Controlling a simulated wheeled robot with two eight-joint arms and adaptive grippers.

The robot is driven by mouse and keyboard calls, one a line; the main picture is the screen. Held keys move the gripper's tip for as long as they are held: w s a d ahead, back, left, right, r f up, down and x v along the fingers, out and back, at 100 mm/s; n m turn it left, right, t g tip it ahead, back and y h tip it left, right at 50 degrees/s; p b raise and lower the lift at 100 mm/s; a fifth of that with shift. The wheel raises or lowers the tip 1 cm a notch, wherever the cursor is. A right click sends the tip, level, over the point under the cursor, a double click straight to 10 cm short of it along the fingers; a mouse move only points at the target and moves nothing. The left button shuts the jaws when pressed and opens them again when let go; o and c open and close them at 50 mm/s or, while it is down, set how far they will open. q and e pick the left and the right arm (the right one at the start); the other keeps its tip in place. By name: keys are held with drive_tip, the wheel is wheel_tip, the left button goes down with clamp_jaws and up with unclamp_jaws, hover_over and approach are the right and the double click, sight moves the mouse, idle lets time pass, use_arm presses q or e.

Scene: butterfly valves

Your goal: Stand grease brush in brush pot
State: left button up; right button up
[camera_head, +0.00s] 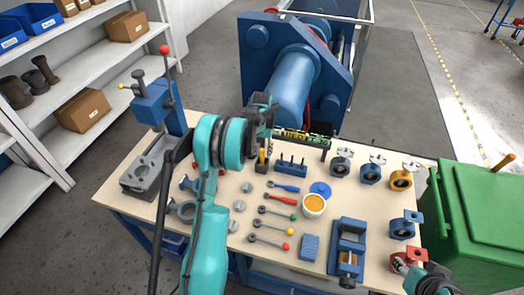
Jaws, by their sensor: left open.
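My left gripper (264,112) is open above the back of the bench, in front of the blue machine; its fingers are small in view and I see nothing held. Below it stands a small dark holder with a yellow upright piece (262,158), perhaps the brush pot. I cannot tell for sure which thing is the grease brush.
The bench (232,256) holds a blue peg block (291,166), a blue lid (320,189), several knobbed levers, a blue vise (347,247) and several valves. An arbor press (155,110) stands left, a green bin (480,215) right. The blue machine (295,75) is behind.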

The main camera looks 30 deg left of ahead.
use_arm(q)
wheel_tip(320, 180, up, 12)
idle(0.5)
idle(0.6)
drive_tip(key=s+d+r+m+t+b, duration=0.1)
drive_tip(key=s+d+r+t+b, duration=0.15)
drive_tip(key=s+d+r, duration=0.75)
drive_tip(key=s+d+f+t, duration=0.1)
drive_tip(key=s+d+f, duration=0.1)
drive_tip(key=s, duration=0.4)
drive_tip(key=s+d+f+m+t, duration=0.1)
drive_tip(key=s+d+f+t, duration=0.1)
drive_tip(key=s+d, duration=0.3)
drive_tip(key=s+d+f+t+b, duration=0.1)
drive_tip(key=s+d+f, duration=0.3)
drive_tip(key=s, duration=0.3)
drive_tip(key=shift+s+d+f+m, duration=0.25)
drive_tip(key=shift+s+m, duration=0.05)
drive_tip(key=shift+s, duration=0.05)
